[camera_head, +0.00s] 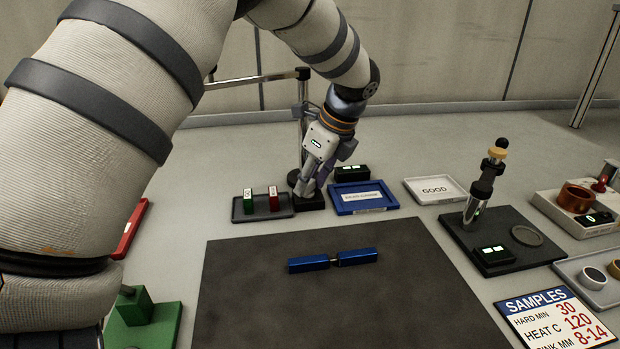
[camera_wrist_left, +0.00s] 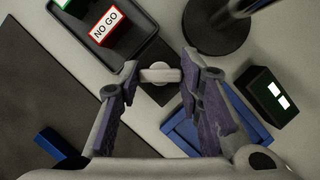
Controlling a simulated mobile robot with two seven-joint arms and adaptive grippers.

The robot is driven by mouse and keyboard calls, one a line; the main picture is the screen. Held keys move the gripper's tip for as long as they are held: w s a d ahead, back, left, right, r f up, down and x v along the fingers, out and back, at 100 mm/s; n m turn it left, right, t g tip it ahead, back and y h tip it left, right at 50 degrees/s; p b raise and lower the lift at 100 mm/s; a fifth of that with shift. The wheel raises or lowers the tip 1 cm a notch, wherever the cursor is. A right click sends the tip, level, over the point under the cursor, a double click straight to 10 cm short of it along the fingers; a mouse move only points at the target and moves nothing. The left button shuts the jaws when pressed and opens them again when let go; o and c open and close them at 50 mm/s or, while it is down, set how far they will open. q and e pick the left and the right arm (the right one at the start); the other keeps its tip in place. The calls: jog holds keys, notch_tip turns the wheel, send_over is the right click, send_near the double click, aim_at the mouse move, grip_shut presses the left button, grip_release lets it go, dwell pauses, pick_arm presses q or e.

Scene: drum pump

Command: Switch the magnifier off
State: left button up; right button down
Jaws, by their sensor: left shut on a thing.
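The magnifier's upright post (camera_head: 303,120) and its bar (camera_head: 255,79) stand behind my left arm; I see no lens, and the bar's left end is hidden. In the left wrist view the post's round black base (camera_wrist_left: 213,28) shows above the fingers. My left gripper (camera_head: 307,187) points down beside the post, low over a small dark base (camera_head: 311,204). In the left wrist view its fingers (camera_wrist_left: 160,75) are on either side of a pale grey knob (camera_wrist_left: 160,74) over that dark base, shut on it. I cannot tell the knob's setting. My right gripper is not in view.
A tray (camera_head: 240,213) with green and red gauge blocks lies left of the gripper. A blue tray (camera_head: 372,209) and a black box with lit marks (camera_head: 352,173) stand close right. A dark mat (camera_head: 335,310) with a blue bar (camera_head: 308,264) lies in front.

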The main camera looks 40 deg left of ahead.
pick_arm(q)
jog(key=n+g, duration=0.1)
jog(key=n, duration=0.3)
jog(key=shift+w+f+n+g+h+b, duration=0.1)
jog(key=shift+f+n+g+h+b, duration=0.05)
jog(key=shift+n+g+h+b, duration=0.2)
jog(key=n, duration=0.2)
jog(key=n+g+h+b, duration=0.1)
jog(key=n, duration=0.1)
jog(key=shift+w+a+f+n+g, duration=0.1)
jog(key=shift+n+g, duration=0.15)
jog(key=n+h, duration=0.1)
jog(key=n, duration=0.1)
jog(key=n+b, duration=0.1)
jog(key=n, duration=0.1)
jog(key=shift+a+g+h, duration=0.1)
jog(key=shift+g+h, duration=0.25)
jog(key=shift+g, duration=0.05)
jog(key=shift+n+h+b, duration=0.45)
jog(key=shift+n+h, duration=0.35)
jog(key=shift+n, duration=1.6)
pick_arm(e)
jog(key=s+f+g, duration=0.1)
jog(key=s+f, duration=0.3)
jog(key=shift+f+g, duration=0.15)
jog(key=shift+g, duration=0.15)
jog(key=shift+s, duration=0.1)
